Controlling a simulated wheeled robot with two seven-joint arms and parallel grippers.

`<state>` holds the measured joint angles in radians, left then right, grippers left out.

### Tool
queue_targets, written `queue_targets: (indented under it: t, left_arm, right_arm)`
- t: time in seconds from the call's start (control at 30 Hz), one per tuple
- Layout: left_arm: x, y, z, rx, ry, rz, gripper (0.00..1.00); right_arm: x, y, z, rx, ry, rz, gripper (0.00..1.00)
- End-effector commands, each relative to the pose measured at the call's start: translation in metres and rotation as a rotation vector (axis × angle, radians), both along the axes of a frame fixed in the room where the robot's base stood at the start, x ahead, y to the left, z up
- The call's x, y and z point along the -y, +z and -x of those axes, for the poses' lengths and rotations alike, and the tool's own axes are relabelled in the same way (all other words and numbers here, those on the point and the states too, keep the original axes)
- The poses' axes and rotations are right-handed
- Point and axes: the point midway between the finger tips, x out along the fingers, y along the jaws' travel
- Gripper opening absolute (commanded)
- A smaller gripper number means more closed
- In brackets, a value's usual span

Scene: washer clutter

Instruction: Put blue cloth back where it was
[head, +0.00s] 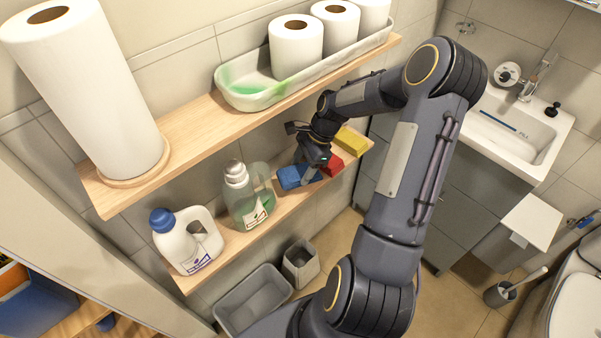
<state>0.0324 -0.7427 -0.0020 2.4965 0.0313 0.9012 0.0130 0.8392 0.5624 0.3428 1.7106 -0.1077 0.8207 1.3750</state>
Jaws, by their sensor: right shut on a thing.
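The blue cloth (289,178) is at the lower wooden shelf, between the green-tinted bottle and a red cloth (332,165). My right gripper (308,176) reaches in under the upper shelf and is shut on the blue cloth. The fingers cover part of the cloth, and I cannot tell whether it rests on the shelf or is held just above it. A yellow cloth (351,141) lies farther right on the same shelf, past the red one. My left gripper is not in view.
The lower shelf (237,241) also holds a white jug with a blue cap (187,240) and a clear bottle of green liquid (247,197). The upper shelf (190,125) overhangs it, with a paper towel roll (87,90) and a tray (262,97) of toilet rolls. Grey bins (253,300) stand below.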

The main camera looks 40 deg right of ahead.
Motion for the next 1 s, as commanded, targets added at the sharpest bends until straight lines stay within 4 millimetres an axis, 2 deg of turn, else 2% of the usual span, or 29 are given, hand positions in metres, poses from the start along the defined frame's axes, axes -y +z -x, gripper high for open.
queue_targets:
  t: [0.13,0.33,0.73,0.77,0.9,1.0]
  left_arm:
    - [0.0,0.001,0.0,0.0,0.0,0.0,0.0]
    - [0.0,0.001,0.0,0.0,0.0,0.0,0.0]
    - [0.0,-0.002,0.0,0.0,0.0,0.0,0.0]
    - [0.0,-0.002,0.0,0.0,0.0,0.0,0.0]
    - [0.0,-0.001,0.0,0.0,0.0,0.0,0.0]
    - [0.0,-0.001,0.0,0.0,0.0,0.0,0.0]
  right_arm:
    - [0.0,-0.011,-0.008,-0.001,0.0,-0.001,0.37]
    - [0.0,-0.037,-0.008,-0.003,-0.001,-0.001,0.37]
    - [0.001,-0.044,-0.008,0.0,0.0,0.002,0.37]
    - [0.001,-0.044,-0.008,0.0,-0.001,0.002,0.6]
    - [0.001,-0.043,-0.008,0.001,0.0,0.001,0.78]
    - [0.001,-0.043,-0.008,0.001,0.0,0.001,0.8]
